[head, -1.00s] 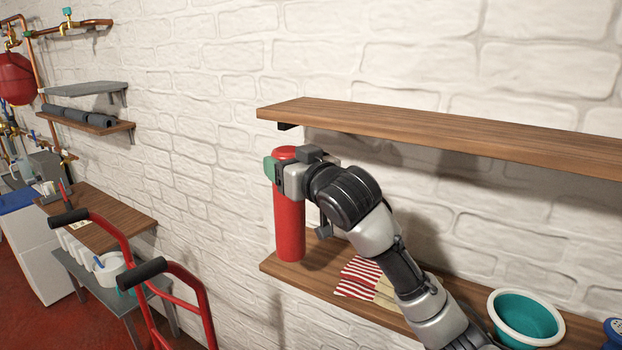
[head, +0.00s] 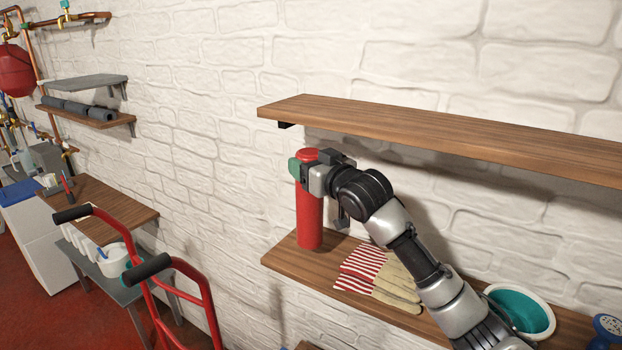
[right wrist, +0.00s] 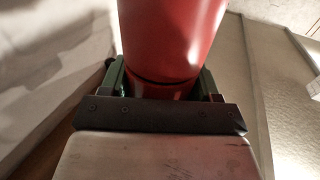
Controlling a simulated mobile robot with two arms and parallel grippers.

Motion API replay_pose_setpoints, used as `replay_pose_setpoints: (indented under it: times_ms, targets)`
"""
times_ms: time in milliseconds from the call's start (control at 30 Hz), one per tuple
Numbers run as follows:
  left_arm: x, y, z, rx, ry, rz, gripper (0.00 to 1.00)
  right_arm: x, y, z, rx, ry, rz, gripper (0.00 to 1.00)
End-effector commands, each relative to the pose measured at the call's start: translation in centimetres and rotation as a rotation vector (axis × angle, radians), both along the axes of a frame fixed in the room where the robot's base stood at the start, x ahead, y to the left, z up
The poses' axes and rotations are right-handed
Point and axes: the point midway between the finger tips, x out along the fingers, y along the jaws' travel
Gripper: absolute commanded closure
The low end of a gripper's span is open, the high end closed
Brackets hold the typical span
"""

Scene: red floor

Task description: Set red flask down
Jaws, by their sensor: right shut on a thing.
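The red flask (head: 309,217) is a tall upright cylinder over the left end of the lower wooden shelf (head: 290,258). Its base looks to be at the shelf surface; whether it touches I cannot tell for sure. My right gripper (head: 306,170) is shut around the flask's upper part, just below its top. In the right wrist view the red flask (right wrist: 170,40) sits between the green finger pads, and its far end is out of frame. My left gripper is not in view.
Striped work gloves (head: 362,268) lie on the shelf right of the flask. A teal-lined bowl (head: 522,310) stands further right. An upper wooden shelf (head: 430,138) overhangs behind my arm. A red hand truck (head: 150,295) stands at lower left. Bare shelf lies left of the flask.

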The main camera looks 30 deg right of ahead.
Motion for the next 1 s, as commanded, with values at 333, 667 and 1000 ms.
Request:
replay_pose_setpoints:
  times_ms: [333, 667, 1000]
  targets:
    - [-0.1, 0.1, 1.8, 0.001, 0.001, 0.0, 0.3, 0.0, -0.3, -3.3, -0.001, -0.001, -0.002, 0.95]
    - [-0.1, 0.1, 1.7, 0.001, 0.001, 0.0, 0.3, 0.1, -0.4, -4.0, -0.001, -0.005, 0.0, 0.95]
    - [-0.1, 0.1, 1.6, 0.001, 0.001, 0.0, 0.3, 0.1, -0.3, -4.3, -0.001, -0.002, 0.0, 0.12]
